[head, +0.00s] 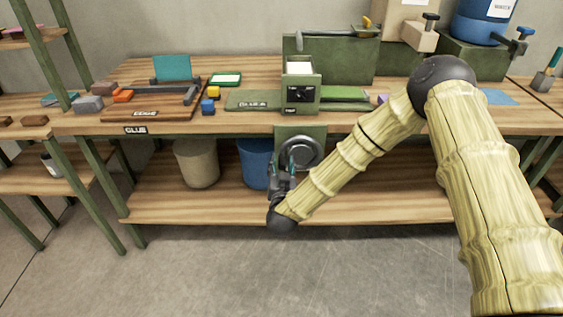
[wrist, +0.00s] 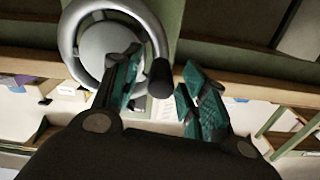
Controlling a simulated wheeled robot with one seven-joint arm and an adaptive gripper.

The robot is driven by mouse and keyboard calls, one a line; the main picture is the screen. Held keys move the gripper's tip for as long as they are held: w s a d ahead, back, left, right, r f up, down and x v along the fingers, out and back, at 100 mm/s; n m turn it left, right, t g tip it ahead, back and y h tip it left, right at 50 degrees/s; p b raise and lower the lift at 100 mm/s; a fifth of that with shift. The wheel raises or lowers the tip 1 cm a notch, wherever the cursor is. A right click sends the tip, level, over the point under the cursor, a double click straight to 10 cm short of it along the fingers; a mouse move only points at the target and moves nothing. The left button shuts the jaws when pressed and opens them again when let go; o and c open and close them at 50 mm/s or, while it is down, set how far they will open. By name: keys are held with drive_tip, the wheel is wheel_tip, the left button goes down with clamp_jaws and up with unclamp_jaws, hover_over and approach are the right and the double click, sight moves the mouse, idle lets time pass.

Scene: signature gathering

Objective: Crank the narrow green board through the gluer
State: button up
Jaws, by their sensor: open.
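The gluer (head: 301,97) is a green box on the bench with a pale top and a small dark panel. A flat bright green strip (head: 345,92), perhaps the narrow green board, lies against its right side. A dark green labelled bed (head: 252,100) extends to its left. The grey crank wheel (head: 301,151) hangs on a green plate below; in the wrist view the wheel (wrist: 100,42) carries a black handle (wrist: 160,78). My gripper (head: 289,168) is open in front of the wheel. In the wrist view its teal fingers (wrist: 162,95) stand either side of the handle; contact is unclear.
The bench front edge (head: 215,127) runs just above the wheel. A beige bin (head: 197,163) and a blue bin (head: 254,163) stand on the lower shelf. The floor in front is clear.

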drive_tip(key=shift+w, duration=0.7)
clamp_jaws()
drive_tip(key=shift+r+m, duration=0.1)
drive_tip(key=shift+m, duration=0.2)
